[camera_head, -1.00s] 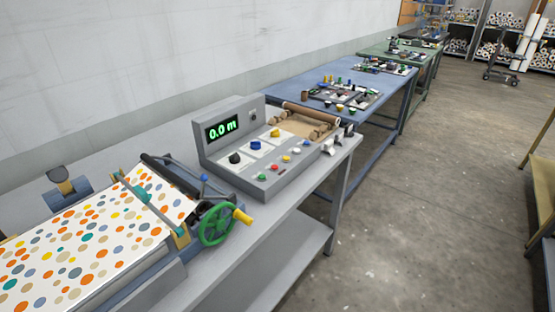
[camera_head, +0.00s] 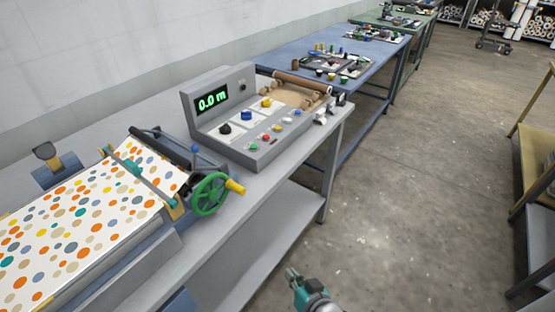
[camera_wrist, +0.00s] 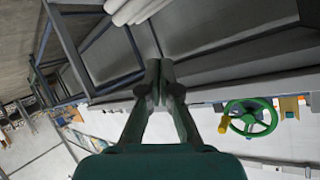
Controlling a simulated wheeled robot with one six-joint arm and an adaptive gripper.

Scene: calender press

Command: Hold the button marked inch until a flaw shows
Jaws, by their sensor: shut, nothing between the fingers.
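The grey control box (camera_head: 240,120) stands on the grey bench, with a green display (camera_head: 211,100) reading 0.0 m. Its sloped panel carries black, blue and yellow knobs and a front row of small buttons, among them a red button (camera_head: 266,138) and a green one. The labels are too small to read, so I cannot tell which is marked inch. The dotted sheet (camera_head: 75,225) lies on the press at the left; no flaw can be made out on it. My gripper (camera_head: 292,273) is low in front of the bench, well away from the panel. In the wrist view my gripper (camera_wrist: 158,64) is shut and empty.
The press's green handwheel (camera_head: 210,194) with a yellow handle juts toward the bench's front edge; the handwheel (camera_wrist: 250,118) also shows in the wrist view. A blue table (camera_head: 335,55) with parts stands behind.

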